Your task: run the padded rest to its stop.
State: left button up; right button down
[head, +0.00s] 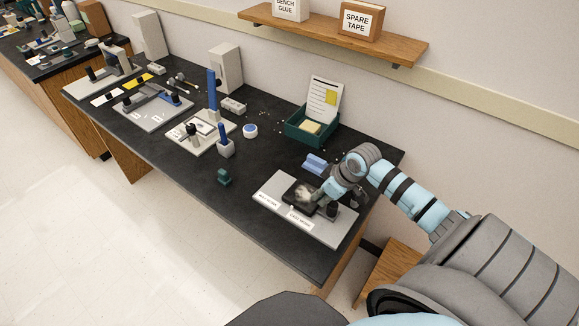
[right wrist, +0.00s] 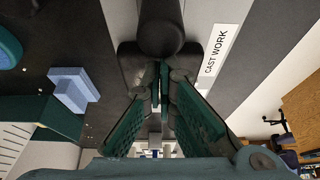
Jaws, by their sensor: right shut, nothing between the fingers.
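A grey base plate (head: 334,233) lies at the right end of the dark bench, with a "CAST WORK" label (head: 300,218) and a second label on it. A dark block (head: 291,196) with a pale patch on top sits on this plate. A dark rounded piece (right wrist: 160,32) stands just beyond my right fingertips in the right wrist view; I cannot tell whether it is the padded rest or whether the fingers touch it. My right gripper (right wrist: 160,72) is shut and empty, with green finger pads, low over the plate. My left gripper is not in view.
A light-blue block (head: 314,163) lies beside the plate; it also shows in the right wrist view (right wrist: 72,88). A teal box (head: 296,131) with a card stands behind. A small teal piece (head: 224,176) lies left on bare bench. Other fixtures fill the bench's far left.

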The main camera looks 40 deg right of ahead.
aim_at(333, 204)
jog(key=shift+s+d+p, duration=0.2)
jog(key=shift+s+p, duration=0.35)
jog(key=shift+s, duration=0.1)
jog(key=shift+s+d+p, duration=0.2)
jog(key=shift+s+p, duration=0.35)
jog(key=shift+s, duration=0.15)
jog(key=shift+s+d+p, duration=0.2)
jog(key=shift+s+p, duration=0.35)
jog(key=shift+s, duration=0.1)
jog(key=shift+w, duration=0.1)
jog(key=shift+w+a+b, duration=0.2)
jog(key=shift+w+b, duration=0.15)
jog(key=shift+w, duration=0.25)
notch_tip(333, 204, up, 5)
jog(key=p, duration=0.5)
jog(key=shift+r, duration=1)
